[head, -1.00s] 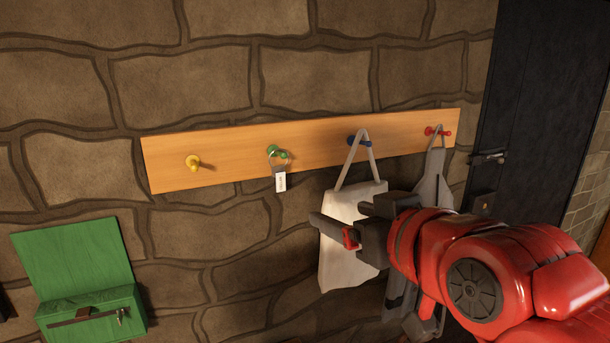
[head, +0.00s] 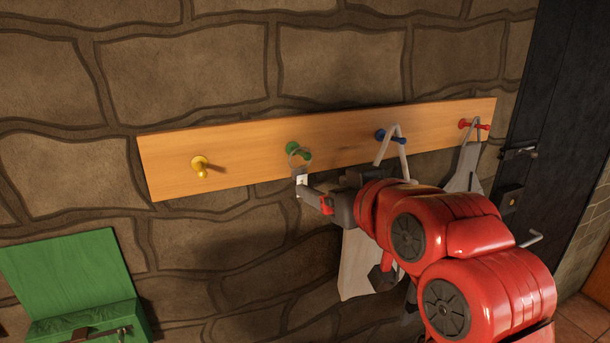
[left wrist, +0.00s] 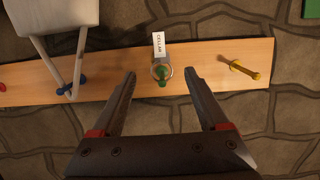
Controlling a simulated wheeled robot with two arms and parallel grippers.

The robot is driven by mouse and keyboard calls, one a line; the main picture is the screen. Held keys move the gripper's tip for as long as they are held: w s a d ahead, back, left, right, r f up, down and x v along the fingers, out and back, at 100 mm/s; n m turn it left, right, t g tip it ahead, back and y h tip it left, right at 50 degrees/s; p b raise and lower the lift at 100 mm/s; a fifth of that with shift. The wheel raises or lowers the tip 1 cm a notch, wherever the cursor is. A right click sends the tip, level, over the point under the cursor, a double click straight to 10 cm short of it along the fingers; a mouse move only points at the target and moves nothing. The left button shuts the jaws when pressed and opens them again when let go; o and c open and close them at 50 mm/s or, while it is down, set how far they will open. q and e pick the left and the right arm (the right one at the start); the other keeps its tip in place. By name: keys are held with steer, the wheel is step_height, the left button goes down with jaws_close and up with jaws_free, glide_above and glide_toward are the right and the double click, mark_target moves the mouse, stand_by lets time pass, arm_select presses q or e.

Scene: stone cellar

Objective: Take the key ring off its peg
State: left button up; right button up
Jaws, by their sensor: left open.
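The key ring (left wrist: 153,72) hangs on the green peg (head: 299,151) of the wooden rail. In the left wrist view its white tag (left wrist: 158,44) reads CELLAR. In the head view the tag (head: 301,180) is partly behind my fingers. My left gripper (head: 312,188) is open and empty just below and in front of the ring. In the left wrist view the ring and green peg lie between and a little beyond the tips of my left gripper (left wrist: 162,78), touching neither finger. Any keys are too small to make out. My right gripper is not in view.
The rail (head: 240,160) also has a bare yellow peg (head: 201,167), a blue peg (head: 384,135) with a pale bag (head: 357,265), and a red peg (head: 466,124) with a grey garment (head: 466,170). An open green box (head: 70,270) is at lower left. A dark door stands right.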

mark_target(303, 172)
arm_select(q)
steer(key=p+x, duration=0.3)
steer(key=x, duration=0.8)
steer(key=shift+w+a+f+p, duration=0.15)
steer(key=shift+w+f+p, duration=0.15)
steer(key=shift+w, duration=0.2)
steer(key=shift+r, duration=0.1)
steer(key=shift+s, duration=0.1)
steer(key=c, duration=1.2)
steer(key=shift+s+r+p, duration=0.15)
steer(key=shift+r+p, duration=0.25)
steer(key=shift+r, duration=0.25)
